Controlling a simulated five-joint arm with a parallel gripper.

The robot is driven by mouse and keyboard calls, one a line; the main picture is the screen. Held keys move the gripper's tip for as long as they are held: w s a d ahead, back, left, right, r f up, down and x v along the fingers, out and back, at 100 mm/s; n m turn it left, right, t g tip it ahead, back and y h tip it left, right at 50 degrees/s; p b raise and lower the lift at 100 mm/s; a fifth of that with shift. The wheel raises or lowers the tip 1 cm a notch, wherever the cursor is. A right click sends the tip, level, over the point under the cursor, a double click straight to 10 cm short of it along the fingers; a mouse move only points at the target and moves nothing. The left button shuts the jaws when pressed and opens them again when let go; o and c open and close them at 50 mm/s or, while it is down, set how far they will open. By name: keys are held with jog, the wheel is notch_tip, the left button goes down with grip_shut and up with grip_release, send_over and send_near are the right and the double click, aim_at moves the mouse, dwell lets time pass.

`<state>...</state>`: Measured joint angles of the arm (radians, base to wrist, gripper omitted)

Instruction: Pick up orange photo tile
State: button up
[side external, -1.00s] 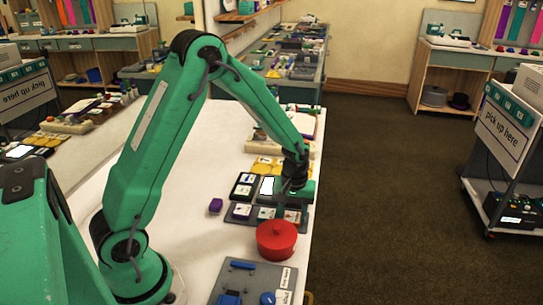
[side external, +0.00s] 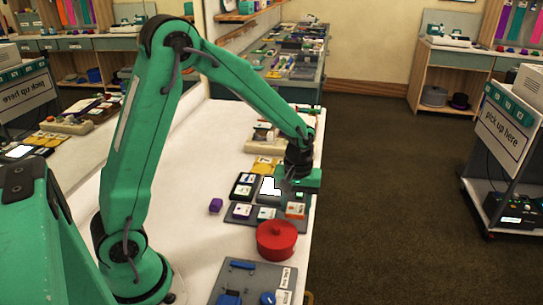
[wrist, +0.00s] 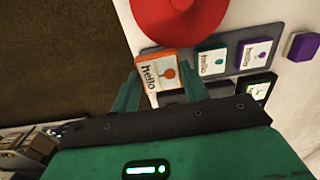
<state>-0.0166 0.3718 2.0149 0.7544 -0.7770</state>
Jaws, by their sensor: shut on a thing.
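The orange photo tile (wrist: 156,70) has a white face with an orange picture and the word "hello". It sits between the fingers of my gripper (wrist: 160,84), which is shut on its sides. In the wrist view the tile is turned a little from the row of other tiles and looks larger than them. In the side external view the orange tile (side external: 295,210) is at the right end of the dark tile tray, below my gripper (side external: 297,197), and appears slightly raised. A teal tile (wrist: 212,62) and a purple tile (wrist: 256,54) are beside it.
A red lidded pot (side external: 276,242) stands close in front of the tray. A purple block (side external: 215,205) lies to the left. The white table at left is mostly clear.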

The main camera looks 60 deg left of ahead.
jog(key=s+d+r, duration=0.3)
jog(key=d+r, duration=0.2)
jog(key=d, duration=0.2)
jog(key=shift+s+d, duration=0.35)
jog(key=shift+s, duration=0.05)
jog(key=shift+a, duration=0.1)
jog(key=w+a+f, duration=0.1)
jog(key=w+a, duration=0.1)
jog(key=a, duration=0.6)
jog(key=w+a+f, duration=0.1)
jog(key=w+a, duration=0.2)
jog(key=a, duration=0.5)
jog(key=w+a+f, duration=0.1)
jog(key=w+a, duration=0.2)
jog(key=a, duration=0.4)
jog(key=shift+w+a, duration=0.25)
jog(key=shift+a, duration=0.15)
jog(key=shift+f, duration=0.15)
jog(key=shift+f, duration=2.6)
